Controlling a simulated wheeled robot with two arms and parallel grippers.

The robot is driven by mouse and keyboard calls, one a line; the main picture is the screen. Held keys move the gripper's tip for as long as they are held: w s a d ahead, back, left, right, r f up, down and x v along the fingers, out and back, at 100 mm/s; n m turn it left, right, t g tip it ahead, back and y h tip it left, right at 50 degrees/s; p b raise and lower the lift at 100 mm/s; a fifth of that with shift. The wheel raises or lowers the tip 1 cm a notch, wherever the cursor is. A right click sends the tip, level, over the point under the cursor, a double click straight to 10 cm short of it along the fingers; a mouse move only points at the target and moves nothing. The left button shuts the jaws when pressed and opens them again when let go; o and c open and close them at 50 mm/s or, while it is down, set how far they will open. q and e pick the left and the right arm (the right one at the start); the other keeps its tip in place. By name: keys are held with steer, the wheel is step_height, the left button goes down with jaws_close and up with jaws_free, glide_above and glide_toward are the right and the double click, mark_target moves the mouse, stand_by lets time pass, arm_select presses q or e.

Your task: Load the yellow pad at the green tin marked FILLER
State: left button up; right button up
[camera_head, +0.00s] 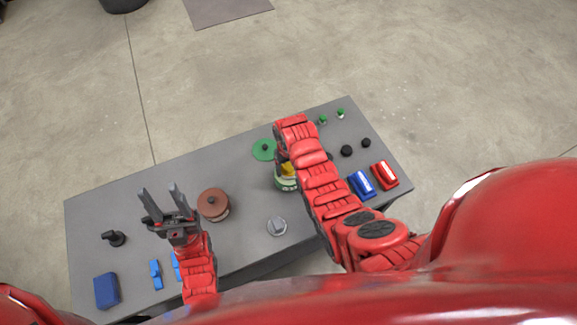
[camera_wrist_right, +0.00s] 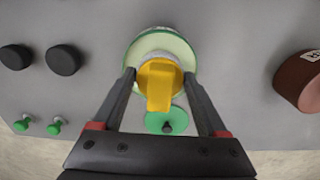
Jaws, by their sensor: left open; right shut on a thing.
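The green tin (camera_head: 287,184) stands on the grey table, partly hidden by my right arm. Its round rim (camera_wrist_right: 133,55) shows in the right wrist view; its marking is too small to read there. My right gripper (camera_wrist_right: 160,80) is shut on the yellow pad (camera_wrist_right: 158,88) and holds it over the tin's mouth. In the head view the pad (camera_head: 288,169) shows as a yellow patch at the tin, beneath my right gripper (camera_head: 284,158). I cannot tell how deep the pad sits. My left gripper (camera_head: 163,200) is open and empty above the table's left half.
A green lid (camera_head: 263,150) lies just behind the tin. A brown tin (camera_head: 213,204) stands to its left. Blue (camera_head: 362,184) and red (camera_head: 384,174) blocks, black knobs (camera_head: 347,151) and small green pieces (camera_head: 340,113) lie right. A grey piece (camera_head: 277,226) and dark blue block (camera_head: 106,290) lie in front.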

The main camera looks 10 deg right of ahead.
mark_target(289, 164)
steer(key=shift+f+b, duration=0.35)
steer(key=shift+f, duration=0.1)
stand_by(0.8)
steer(key=shift+f, duration=0.1)
stand_by(1.1)
steer(key=shift+s, duration=0.1)
steer(key=shift+r+p, duration=0.55)
steer(key=shift+r, duration=0.9)
steer(key=shift+r+p, duration=0.8)
steer(key=shift+r, duration=1.35)
steer(key=shift+w, duration=0.2)
